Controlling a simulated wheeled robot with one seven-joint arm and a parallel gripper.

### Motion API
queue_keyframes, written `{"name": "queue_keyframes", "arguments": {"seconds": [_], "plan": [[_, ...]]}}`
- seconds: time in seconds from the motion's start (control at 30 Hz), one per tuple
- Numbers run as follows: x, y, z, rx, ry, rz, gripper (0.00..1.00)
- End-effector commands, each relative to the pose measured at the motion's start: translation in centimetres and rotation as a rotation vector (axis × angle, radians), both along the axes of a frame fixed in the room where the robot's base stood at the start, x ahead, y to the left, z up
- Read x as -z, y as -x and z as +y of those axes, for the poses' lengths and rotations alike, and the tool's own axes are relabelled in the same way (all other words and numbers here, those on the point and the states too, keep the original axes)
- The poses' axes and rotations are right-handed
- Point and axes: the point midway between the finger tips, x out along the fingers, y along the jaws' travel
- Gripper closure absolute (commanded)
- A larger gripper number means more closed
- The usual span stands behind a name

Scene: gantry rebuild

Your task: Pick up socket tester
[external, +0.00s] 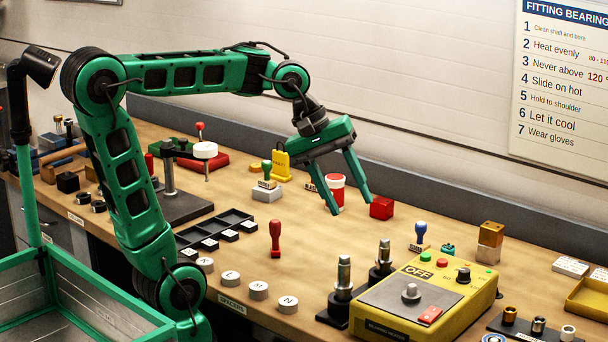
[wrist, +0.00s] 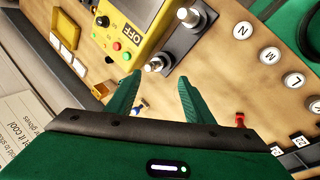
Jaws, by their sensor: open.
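I cannot tell for certain which object is the socket tester; no readable label names it. A small upright yellow piece with dark lettering and a loop on top (external: 281,165) stands at the back of the bench, left of my gripper. My gripper (external: 350,206) hangs above the bench with its fingers pointing down, open and empty.
A yellow bearing heater (external: 415,298) marked OFF is at front right, beside two metal posts (external: 344,273). A red-handled stamp (external: 275,238) and a blue-handled stamp (external: 421,235) stand on the bench. Round white-topped spacers (external: 259,290) line the front. The bench middle has free room.

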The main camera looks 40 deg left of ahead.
Motion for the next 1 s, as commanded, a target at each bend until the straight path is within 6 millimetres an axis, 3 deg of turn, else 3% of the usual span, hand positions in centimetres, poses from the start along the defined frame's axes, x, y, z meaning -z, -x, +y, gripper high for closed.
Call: {"name": "queue_keyframes", "arguments": {"seconds": [0.2, 0.4, 1.0], "plan": [[0.1, -5.5, -3.0, -0.425, 0.323, 0.136, 0.53], [-0.9, -9.7, -4.6, -0.758, 0.631, 0.319, 0.53], [-3.7, -15.6, -4.7, -1.17, 1.093, 0.706, 0.53]]}}
